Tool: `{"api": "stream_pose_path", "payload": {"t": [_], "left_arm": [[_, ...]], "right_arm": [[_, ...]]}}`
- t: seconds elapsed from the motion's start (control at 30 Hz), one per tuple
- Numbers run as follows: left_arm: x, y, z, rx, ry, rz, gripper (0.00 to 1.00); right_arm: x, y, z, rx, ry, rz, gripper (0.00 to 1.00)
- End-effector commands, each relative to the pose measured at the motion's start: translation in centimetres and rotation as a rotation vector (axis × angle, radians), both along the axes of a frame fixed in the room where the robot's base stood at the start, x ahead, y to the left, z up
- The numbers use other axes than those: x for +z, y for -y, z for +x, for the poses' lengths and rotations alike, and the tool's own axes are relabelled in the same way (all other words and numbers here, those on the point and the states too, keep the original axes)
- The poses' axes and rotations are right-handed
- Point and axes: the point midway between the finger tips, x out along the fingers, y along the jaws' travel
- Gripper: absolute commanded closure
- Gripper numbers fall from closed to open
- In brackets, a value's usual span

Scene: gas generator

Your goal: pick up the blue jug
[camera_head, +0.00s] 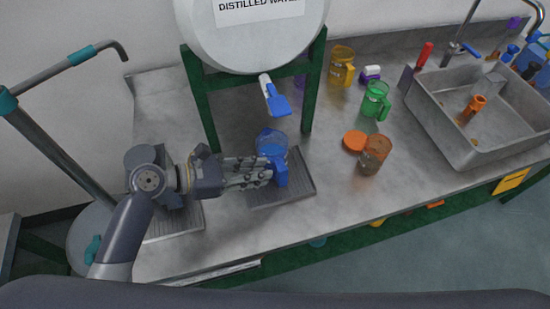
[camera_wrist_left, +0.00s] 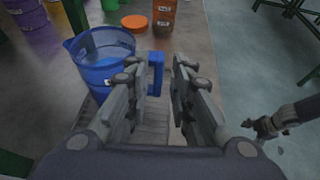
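The blue jug (camera_head: 272,143) is a translucent blue vessel standing upright on a grooved drip tray (camera_head: 304,184) below the tap of the distilled water tank. In the left wrist view the jug (camera_wrist_left: 98,60) stands left of my fingers, its blue handle (camera_wrist_left: 156,73) turned toward the gap between the fingertips. My left gripper (camera_head: 268,174) reaches in from the left beside the jug. In the left wrist view its two fingers (camera_wrist_left: 160,88) are apart. Whether they touch the handle cannot be told. My right gripper (camera_wrist_left: 266,127) shows small at the right of that view, its opening unclear.
The white tank (camera_head: 262,42) on its green frame (camera_head: 314,85) stands over the jug, with a blue tap (camera_head: 276,100). An orange-brown jug (camera_head: 374,155), an orange lid (camera_head: 355,141), a green jug (camera_head: 375,100) and a yellow jug (camera_head: 341,66) stand to the right. A sink (camera_head: 462,145) is farther right.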

Motion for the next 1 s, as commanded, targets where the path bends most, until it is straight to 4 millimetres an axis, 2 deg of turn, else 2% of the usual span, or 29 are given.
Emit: {"api": "stream_pose_path", "payload": {"t": [0.03, 0.1, 0.27, 0.47, 0.6, 0.8, 1.0], "left_arm": [[-1.4, 0.0, -0.1, 0.001, -0.007, -0.001, 0.78], [-2.8, 0.0, -0.1, 0.001, -0.005, 0.0, 0.78], [-5.2, 0.0, 0.0, 0.0, -0.001, 0.001, 0.78], [-5.5, 1.4, 0.6, 0.0, 0.002, 0.001, 0.78], [-6.1, 3.1, 1.3, -0.001, 0.002, 0.0, 0.78], [-7.3, 5.7, 2.4, -0.001, 0.002, 0.001, 0.78], [-7.8, 6.4, 2.7, 0.0, 0.004, 0.004, 0.78]], "right_arm": [[-0.2, 0.1, -1.0, 0.0, -0.015, -0.002, 0.15], [-0.3, 0.2, -2.0, 0.0, -0.03, -0.003, 0.15], [-0.5, 0.2, -2.4, 0.001, -0.036, -0.004, 0.15], [-0.1, 0.0, -0.6, 0.001, -0.008, -0.001, 0.15], [0.3, -0.1, 0.5, 0.002, 0.01, 0.002, 0.15], [0.6, -0.3, 0.2, 0.001, 0.004, 0.004, 0.15], [0.5, -0.4, -0.7, 0.002, -0.01, 0.005, 0.15]]}}
